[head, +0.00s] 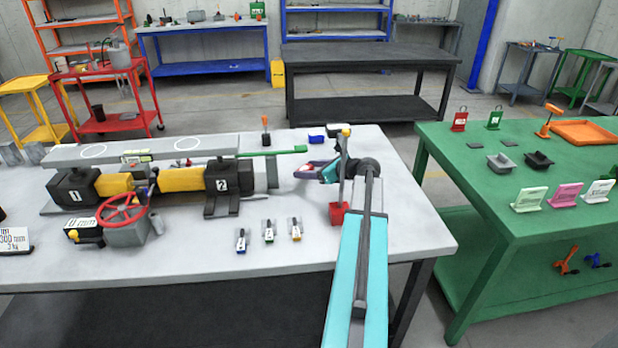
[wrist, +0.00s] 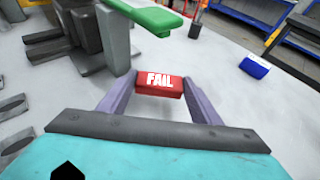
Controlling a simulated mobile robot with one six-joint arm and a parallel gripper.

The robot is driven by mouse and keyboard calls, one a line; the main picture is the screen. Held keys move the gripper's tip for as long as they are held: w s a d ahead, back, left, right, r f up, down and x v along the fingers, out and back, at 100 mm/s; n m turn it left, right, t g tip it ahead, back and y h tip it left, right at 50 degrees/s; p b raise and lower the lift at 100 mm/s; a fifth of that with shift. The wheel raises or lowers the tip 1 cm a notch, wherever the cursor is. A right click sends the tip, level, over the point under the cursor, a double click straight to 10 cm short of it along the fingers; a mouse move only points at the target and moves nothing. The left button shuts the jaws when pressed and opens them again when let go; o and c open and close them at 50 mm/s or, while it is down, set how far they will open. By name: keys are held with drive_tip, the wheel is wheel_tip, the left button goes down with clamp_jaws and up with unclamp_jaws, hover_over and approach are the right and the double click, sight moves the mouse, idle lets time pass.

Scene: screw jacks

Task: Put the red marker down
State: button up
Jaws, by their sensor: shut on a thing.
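The red marker (wrist: 159,87), a small red block with white FAIL lettering, sits between the two purple fingers of my gripper (wrist: 158,84) in the wrist view. The fingers are shut on its two ends, and the lettering faces up toward the camera. In the head view my gripper (head: 309,170) is at the right part of the grey-white table (head: 330,250) and points left. The marker is hard to make out there, as the fingers cover most of it. Whether it touches the tabletop cannot be told.
A green bar (wrist: 150,17) on the jack rig lies ahead and to the left in the wrist view. A blue block (wrist: 255,66) lies to the right. Small tagged items (head: 269,232) stand at the table's front. Pale tabletop around my gripper looks clear.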

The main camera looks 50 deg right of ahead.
sight(309, 183)
drive_tip(key=shift+f, duration=1.7)
drive_tip(key=shift+f, duration=0.15)
drive_tip(key=o, duration=1.1)
drive_tip(key=shift+s+r, duration=0.1)
drive_tip(key=shift+r, duration=0.1)
drive_tip(key=v, duration=1.1)
drive_tip(key=shift+s+r+b, duration=0.1)
drive_tip(key=shift+s+b, duration=0.2)
drive_tip(key=shift+s, duration=0.1)
